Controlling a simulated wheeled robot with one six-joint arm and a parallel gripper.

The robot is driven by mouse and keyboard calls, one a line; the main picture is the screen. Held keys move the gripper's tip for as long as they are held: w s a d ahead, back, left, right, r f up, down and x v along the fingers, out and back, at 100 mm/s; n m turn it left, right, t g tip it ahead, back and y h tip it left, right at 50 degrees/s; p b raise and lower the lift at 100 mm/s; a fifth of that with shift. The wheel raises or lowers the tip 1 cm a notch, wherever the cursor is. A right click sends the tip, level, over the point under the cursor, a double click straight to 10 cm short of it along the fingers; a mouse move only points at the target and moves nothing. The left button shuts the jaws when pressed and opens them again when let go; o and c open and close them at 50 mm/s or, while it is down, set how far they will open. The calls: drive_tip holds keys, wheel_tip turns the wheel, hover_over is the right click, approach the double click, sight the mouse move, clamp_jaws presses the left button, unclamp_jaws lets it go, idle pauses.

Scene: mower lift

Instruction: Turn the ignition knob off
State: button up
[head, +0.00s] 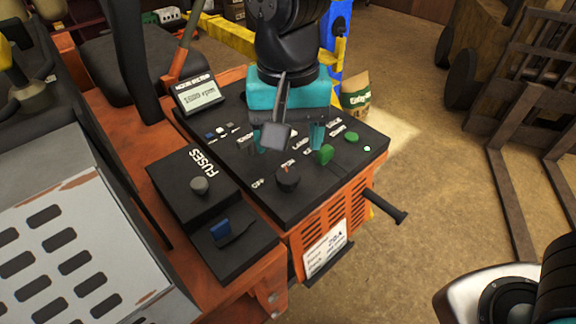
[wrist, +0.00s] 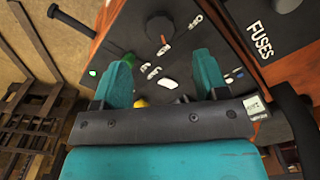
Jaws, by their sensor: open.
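The ignition knob appears to be the round black knob (head: 288,178) near the front edge of the dark control panel (head: 245,195). It has an orange mark on its back side, and white labels stand around it. In the wrist view the black knob (wrist: 159,27) shows beyond the fingertips, with its orange mark toward my gripper. My gripper (head: 289,134) is open above the panel, behind the knob and apart from it. In the wrist view the teal fingers of my gripper (wrist: 160,66) are spread wide with nothing held between them.
A green knob (head: 326,154) and a green button (head: 351,137) sit right of the black knob. The fuse box (head: 180,178) with a grey knob, and a blue switch (head: 220,230), lie left. A black handle (head: 385,206) sticks out at the front right. A display (head: 199,95) stands behind.

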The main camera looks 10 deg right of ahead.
sight(288, 175)
wheel_tip(288, 175, down, 8)
drive_tip(key=shift+r+p, duration=0.15)
drive_tip(key=shift+p, duration=0.25)
drive_tip(key=c, duration=0.9)
